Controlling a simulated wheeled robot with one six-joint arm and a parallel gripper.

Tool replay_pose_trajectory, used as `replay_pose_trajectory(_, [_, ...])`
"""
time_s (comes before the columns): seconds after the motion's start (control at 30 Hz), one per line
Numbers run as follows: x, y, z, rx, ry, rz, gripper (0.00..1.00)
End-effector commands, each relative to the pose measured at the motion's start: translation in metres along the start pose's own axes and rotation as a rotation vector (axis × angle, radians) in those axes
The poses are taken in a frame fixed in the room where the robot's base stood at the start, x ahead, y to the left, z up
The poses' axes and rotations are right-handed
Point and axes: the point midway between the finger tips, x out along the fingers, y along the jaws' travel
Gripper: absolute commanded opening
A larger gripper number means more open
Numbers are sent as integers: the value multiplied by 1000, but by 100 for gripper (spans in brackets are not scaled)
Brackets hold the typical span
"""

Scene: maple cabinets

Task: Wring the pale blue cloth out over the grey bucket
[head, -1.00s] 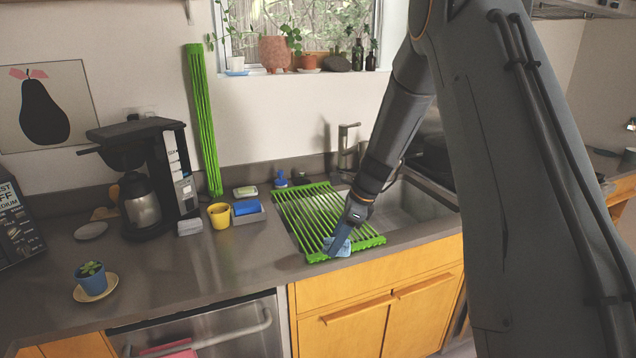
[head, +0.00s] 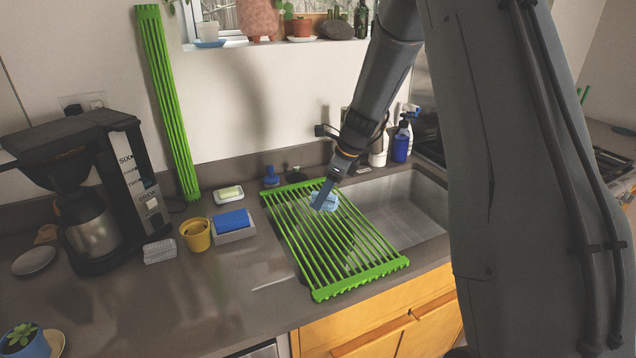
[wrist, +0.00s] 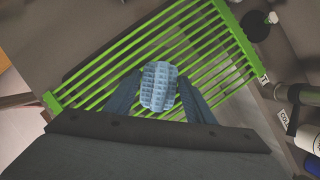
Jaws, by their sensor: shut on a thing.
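The pale blue cloth (head: 324,201) is a small bunched, waffle-textured bundle. My gripper (head: 325,196) is shut on it, over the far part of the green drying rack on the sink. In the wrist view the cloth (wrist: 159,86) sits between the two dark fingertips (wrist: 158,98), with green slats behind it. I cannot tell whether the cloth touches the slats. No grey bucket shows in either current view.
The green roll-up rack (head: 345,290) covers the left part of the sink (head: 400,205). A yellow cup (head: 196,235), a blue sponge in a holder (head: 232,221) and a coffee maker (head: 95,190) stand to the left. A blue spray bottle (head: 401,143) stands behind the sink.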

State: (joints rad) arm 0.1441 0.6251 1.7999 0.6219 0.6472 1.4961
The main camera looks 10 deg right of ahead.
Motion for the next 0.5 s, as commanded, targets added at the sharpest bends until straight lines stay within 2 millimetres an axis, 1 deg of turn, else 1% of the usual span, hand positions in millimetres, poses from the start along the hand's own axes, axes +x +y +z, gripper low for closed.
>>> replay_pose_trajectory(0.27, [10, 2, 0, -6, 0, 3, 28])
replay_pose_trajectory(0.5, [30, 2, -8, -6, 0, 3, 28])
